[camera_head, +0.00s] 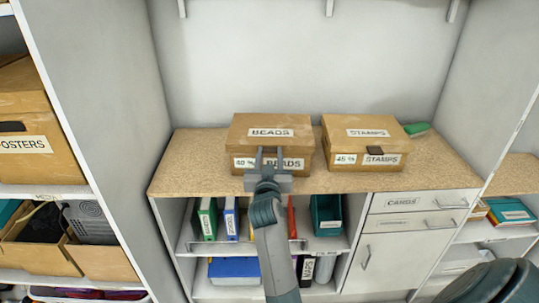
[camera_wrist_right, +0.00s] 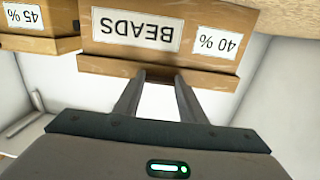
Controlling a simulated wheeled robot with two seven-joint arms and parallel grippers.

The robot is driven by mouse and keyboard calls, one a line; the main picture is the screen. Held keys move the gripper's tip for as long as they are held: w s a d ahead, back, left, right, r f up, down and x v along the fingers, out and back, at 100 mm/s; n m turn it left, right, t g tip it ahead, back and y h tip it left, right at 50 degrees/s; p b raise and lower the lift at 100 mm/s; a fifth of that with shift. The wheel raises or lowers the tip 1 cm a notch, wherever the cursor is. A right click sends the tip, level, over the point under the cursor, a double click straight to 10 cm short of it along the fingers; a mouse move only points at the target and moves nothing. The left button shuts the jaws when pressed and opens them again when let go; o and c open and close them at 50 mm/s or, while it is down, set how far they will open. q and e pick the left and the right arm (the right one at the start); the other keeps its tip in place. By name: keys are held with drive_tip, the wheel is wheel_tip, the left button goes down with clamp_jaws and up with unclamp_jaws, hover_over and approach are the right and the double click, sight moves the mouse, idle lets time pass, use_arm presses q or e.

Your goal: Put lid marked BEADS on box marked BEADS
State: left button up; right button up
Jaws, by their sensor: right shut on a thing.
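The tan box marked BEADS (camera_head: 245,163) stands on the speckled countertop, with "40 %" and BEADS labels on its front. The lid marked BEADS (camera_head: 297,121) lies over its top, its label facing up; I see no clear gap between them. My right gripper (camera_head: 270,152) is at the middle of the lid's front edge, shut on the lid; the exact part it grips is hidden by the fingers. The right wrist view is upside down and shows the box front (camera_wrist_right: 190,36), the lid's rim (camera_wrist_right: 110,66) and the fingers (camera_wrist_right: 162,76) at that rim. My left gripper is not in view.
A similar STAMPS box (camera_head: 334,149) with a lid and dark handle stands close on the right. A green item (camera_head: 416,129) lies behind it. Binders (camera_head: 208,220) and bins fill the shelf below. A POSTERS box (camera_head: 30,125) is on the left shelving. The countertop's left end is clear.

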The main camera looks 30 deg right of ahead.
drive_tip(key=shift+f, duration=0.45)
drive_tip(key=o, duration=1.2)
drive_tip(key=shift+c, duration=0.2)
drive_tip(key=shift+b, duration=0.3)
